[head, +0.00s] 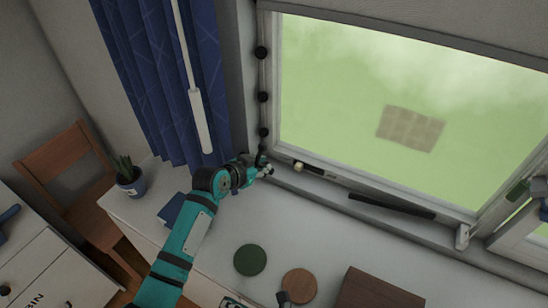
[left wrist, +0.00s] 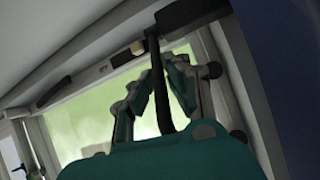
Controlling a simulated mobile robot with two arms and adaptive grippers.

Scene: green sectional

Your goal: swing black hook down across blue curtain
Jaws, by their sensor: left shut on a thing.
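The blue curtain (head: 160,80) hangs in folds left of the window, its lower end near the white counter; a dark blue area at the right edge of the left wrist view may be it. My left gripper (head: 266,168) is at the window's lower left corner, right of the curtain and apart from it. In the left wrist view its fingers (left wrist: 155,75) are shut on a slim black bar, the black hook (left wrist: 161,95), which runs between them. In the head view the hook is mostly hidden by the gripper. My right gripper is not in view.
Black knobs (head: 263,97) line the strip between curtain and window. A white wand (head: 201,122) hangs before the curtain. A potted plant (head: 131,183) and blue book (head: 172,210) are on the counter; a black bar (head: 391,206) lies along the sill.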

